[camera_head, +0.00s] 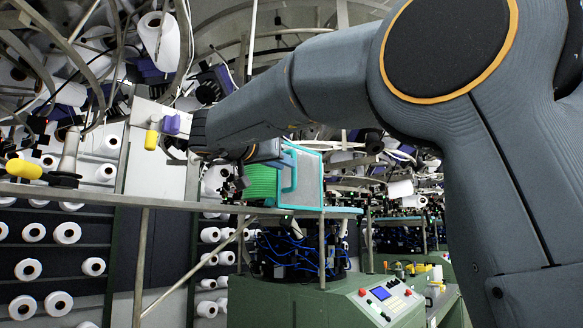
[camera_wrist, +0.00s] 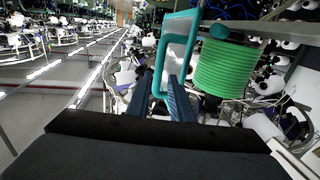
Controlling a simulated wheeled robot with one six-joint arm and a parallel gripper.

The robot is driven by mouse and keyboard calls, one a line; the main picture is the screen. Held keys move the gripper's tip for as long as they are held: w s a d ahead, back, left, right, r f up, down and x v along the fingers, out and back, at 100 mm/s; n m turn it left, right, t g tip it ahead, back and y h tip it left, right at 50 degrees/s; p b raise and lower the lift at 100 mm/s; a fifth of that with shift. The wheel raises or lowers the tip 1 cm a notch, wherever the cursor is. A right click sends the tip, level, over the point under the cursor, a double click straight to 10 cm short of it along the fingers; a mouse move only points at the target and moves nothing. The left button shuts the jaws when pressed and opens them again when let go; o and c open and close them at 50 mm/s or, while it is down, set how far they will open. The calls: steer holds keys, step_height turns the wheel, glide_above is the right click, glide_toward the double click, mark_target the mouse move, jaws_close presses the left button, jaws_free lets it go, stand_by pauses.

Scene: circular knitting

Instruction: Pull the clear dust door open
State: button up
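The clear dust door (camera_head: 309,180), a see-through panel in a teal frame, stands upright at the shelf's right end in the head view. Its teal handle (camera_head: 290,172) is on the side facing my gripper (camera_head: 272,155). In the wrist view the handle (camera_wrist: 159,62) is a tall teal loop. The two blue fingers of my gripper (camera_wrist: 161,84) are apart, one on each side of the loop's left bar. Slim gaps seem to show between bar and fingers; contact is hard to judge. How far the door stands from its frame is not clear.
A green ribbed spool (camera_head: 259,182) is beside the door, also large in the wrist view (camera_wrist: 226,68). The metal shelf (camera_head: 180,194) carries a yellow-ended fitting (camera_head: 24,169) at left. A green machine with a control panel (camera_head: 385,298) stands below. White yarn cones hang around.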

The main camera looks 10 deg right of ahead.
mark_target(293, 183)
steer(key=p+x, duration=0.1)
steer(key=x, duration=0.5)
steer(key=shift+s+d, duration=0.1)
steer(key=shift+c, duration=0.3)
jaws_close()
